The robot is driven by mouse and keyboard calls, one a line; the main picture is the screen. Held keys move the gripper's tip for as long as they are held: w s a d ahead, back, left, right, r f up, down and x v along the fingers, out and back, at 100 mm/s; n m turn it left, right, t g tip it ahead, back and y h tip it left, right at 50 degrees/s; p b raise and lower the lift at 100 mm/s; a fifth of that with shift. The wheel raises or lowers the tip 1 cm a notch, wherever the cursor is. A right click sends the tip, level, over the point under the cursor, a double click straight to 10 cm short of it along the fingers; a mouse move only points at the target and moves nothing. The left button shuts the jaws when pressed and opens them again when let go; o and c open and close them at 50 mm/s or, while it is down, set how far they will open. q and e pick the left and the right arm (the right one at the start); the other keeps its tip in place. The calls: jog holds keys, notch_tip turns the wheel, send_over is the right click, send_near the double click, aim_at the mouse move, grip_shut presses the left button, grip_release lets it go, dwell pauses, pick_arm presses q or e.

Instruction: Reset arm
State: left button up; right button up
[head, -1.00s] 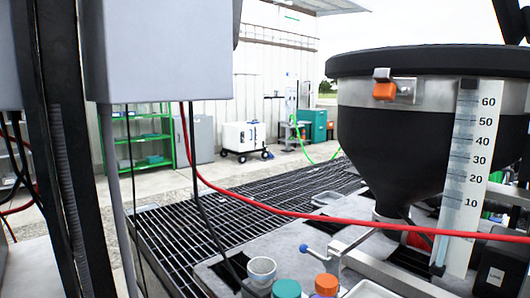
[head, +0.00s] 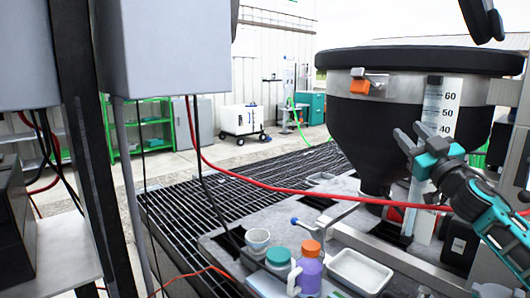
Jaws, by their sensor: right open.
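My right gripper (head: 407,143) shows at the right of the head view, dark with teal parts. Its arm comes in from the right edge. It is open, with nothing seen between its fingers, and overlaps the lower part of the black hopper (head: 395,120) and its white scale (head: 440,108) in the picture. I cannot tell whether it touches them. My left gripper is not in view.
A red hose (head: 300,193) crosses in front of the hopper. A cup (head: 257,240), a teal-lidded jar (head: 278,262), a purple bottle (head: 309,272) and a white tray (head: 360,270) stand on the bench. A grey box (head: 165,48) and dark post (head: 85,130) block the left.

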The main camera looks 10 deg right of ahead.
jog(key=s+a+f+g+p, duration=0.1)
jog(key=s+a+f+g, duration=0.1)
jog(key=a+f, duration=0.5)
jog(key=s+a+f+g+y+p, duration=0.1)
jog(key=s+a+f+g, duration=0.15)
jog(key=f, duration=0.95)
jog(key=s+a+f+g+p, duration=0.25)
jog(key=a+f, duration=0.25)
jog(key=f, duration=0.4)
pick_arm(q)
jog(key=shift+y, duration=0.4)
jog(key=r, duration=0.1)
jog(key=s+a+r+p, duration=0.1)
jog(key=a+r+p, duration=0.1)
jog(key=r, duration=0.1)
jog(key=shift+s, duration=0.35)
pick_arm(e)
jog(key=s+a+f+g+y, duration=0.1)
jog(key=s+a+f+g, duration=0.1)
jog(key=s+a+f, duration=0.4)
jog(key=s+a+f+m+g, duration=0.1)
jog(key=s+a+f+g, duration=0.1)
jog(key=s+a+f, duration=0.5)
jog(key=s+a, duration=0.2)
jog(key=s, duration=0.4)
jog(key=shift+s+f+g+y, duration=0.15)
jog(key=shift+s+g+y, duration=0.25)
